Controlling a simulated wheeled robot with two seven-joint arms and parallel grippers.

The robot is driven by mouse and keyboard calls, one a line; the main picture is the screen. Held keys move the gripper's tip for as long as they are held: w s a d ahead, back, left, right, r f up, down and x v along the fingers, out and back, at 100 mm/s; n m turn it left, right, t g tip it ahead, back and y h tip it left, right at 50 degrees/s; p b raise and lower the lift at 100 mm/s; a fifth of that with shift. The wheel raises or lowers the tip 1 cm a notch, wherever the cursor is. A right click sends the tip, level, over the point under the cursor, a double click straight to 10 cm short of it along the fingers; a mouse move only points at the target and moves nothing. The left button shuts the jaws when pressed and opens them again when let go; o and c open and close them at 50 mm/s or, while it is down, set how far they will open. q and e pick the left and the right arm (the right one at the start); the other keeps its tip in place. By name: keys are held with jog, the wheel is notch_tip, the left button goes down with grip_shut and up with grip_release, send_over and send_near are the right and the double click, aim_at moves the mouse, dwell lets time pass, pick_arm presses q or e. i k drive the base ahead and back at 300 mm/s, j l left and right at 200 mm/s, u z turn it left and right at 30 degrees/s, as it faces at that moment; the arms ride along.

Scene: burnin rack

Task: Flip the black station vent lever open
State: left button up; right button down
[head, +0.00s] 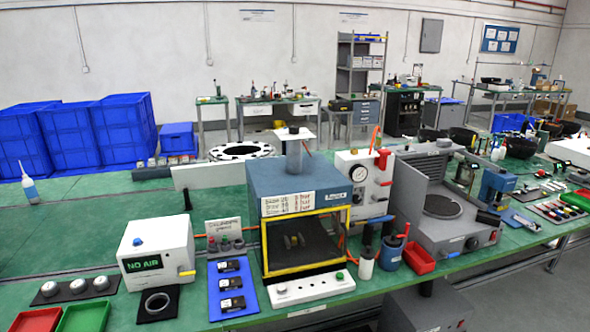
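No lever in the head view can be told for certain as the black station vent lever. A white pressure panel (350,163) with a round gauge stands right of centre; it carries a red lever (383,160) and a blue handle (381,219). Left of it is a blue press station (295,181) with a yellow-framed opening. A white box (140,244) reads "NO AIR" and has a small yellow lever (187,273). A grey station (425,192) with a round plate has a black cylindrical part (488,217) at its right. Neither of my grippers is in view.
The green bench (80,222) has free room at the left. A blue mat (231,296) with several black blocks lies before the press, beside a white button strip (311,288). Bottles and a red bin (419,259) stand to the right. Red and green trays sit front left.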

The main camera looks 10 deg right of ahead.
aim_at(374, 197)
jog(key=i+j+z, duration=0.15)
jog(key=z, duration=0.15)
jog(key=i+j+z, duration=0.25)
jog(key=j, duration=0.15)
jog(key=j+z, duration=0.3)
jog(key=i+j+z, duration=0.1)
jog(key=j+z, duration=0.15)
jog(key=j, duration=0.1)
